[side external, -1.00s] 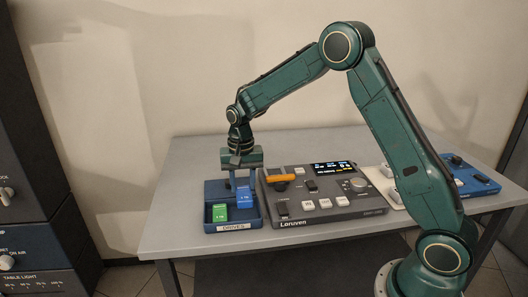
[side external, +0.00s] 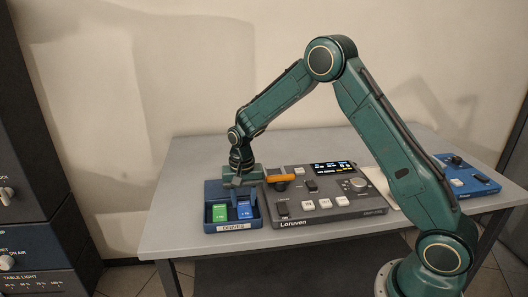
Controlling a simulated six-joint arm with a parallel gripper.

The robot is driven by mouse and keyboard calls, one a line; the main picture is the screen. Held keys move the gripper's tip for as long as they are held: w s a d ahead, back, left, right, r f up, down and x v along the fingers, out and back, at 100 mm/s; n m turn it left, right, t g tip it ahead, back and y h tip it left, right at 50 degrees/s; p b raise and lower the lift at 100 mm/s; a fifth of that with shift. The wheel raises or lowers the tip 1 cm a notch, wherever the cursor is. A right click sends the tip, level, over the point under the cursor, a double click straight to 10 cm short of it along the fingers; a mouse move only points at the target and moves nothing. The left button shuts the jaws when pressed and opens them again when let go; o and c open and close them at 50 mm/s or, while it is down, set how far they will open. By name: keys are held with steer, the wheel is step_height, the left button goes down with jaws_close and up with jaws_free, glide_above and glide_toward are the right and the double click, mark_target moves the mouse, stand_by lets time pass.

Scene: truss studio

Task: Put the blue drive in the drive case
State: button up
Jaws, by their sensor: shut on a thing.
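The blue drive (side external: 244,210) is low in the right part of the drive case (side external: 232,228), a blue open tray labelled "DRIVES" at the table's left front. My gripper (side external: 243,192) is above the case, pointing down, shut on the upper end of the blue drive. The fingers partly hide that end, and I cannot tell whether the drive touches the case floor. A green drive (side external: 219,212) sits in the left part of the case, beside the blue one.
A grey Loruven control panel (side external: 330,220) stands close to the case's right side, with an orange-handled lever (side external: 281,178) near my gripper. A blue device (side external: 468,178) is at the table's right. The table (side external: 180,210) is clear left of the case.

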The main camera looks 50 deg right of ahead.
mark_target(243, 202)
steer(key=shift+f, duration=0.1)
steer(key=o, duration=0.8)
step_height(243, 202, up, 12)
stand_by(0.5)
stand_by(0.5)
